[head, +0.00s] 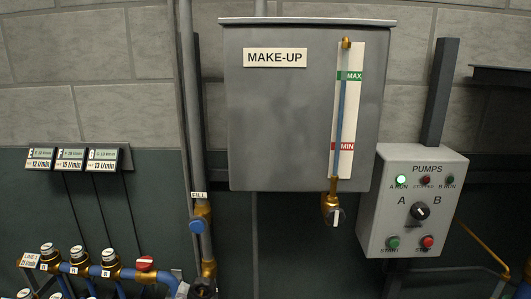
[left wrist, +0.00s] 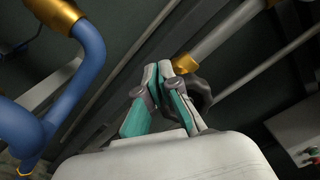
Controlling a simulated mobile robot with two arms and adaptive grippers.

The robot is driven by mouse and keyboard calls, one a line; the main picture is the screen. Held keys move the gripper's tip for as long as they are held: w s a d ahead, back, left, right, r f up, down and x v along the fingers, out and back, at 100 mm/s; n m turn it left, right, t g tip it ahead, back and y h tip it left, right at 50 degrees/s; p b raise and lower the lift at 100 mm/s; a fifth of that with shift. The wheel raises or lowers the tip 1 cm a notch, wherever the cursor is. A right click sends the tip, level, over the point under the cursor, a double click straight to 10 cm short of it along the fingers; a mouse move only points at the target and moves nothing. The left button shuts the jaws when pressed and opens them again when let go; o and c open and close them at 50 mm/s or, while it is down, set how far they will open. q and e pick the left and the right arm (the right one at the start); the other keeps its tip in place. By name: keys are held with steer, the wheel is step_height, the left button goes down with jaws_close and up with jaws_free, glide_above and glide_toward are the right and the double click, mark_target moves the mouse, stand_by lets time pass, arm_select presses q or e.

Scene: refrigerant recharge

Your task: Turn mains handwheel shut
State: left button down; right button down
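A black handwheel (left wrist: 201,96) sits beside a brass fitting (left wrist: 185,65) on a grey pipe in the left wrist view. No label is legible there, so I cannot confirm it is the mains handwheel. My left gripper (left wrist: 158,68) has its grey and teal fingers drawn together at the tips. The right-hand finger overlaps the wheel's near side; I cannot tell whether they touch. Nothing shows clearly between the tips. In the head view, a brass fitting (head: 208,269) and dark parts at the bottom edge are cut off. My right gripper is not in view.
A grey MAKE-UP tank (head: 300,120) with a level gauge hangs on the wall. A FILL valve with a blue cap (head: 197,226) is on the pipe below left. A PUMPS box (head: 411,200) is at right.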

arm_select(q)
steer(key=shift+s+d+r+p, duration=0.1)
steer(key=shift+d+r+p, duration=0.15)
steer(key=shift+d+p, duration=0.1)
steer(key=shift+d+r+p, duration=0.35)
steer(key=shift+r+p, duration=0.3)
steer(key=shift+r, duration=0.2)
steer(key=shift+s+d+r+p, duration=0.1)
steer(key=shift+d+r+p, duration=0.2)
steer(key=shift+r, duration=0.05)
steer(key=shift+d, duration=0.3)
steer(key=shift+a+r, duration=0.1)
steer(key=shift+r, duration=0.05)
steer(key=s, duration=0.6)
steer(key=shift+a+r+p, duration=0.3)
steer(key=shift+a+p, duration=0.05)
steer(key=shift+p, duration=0.1)
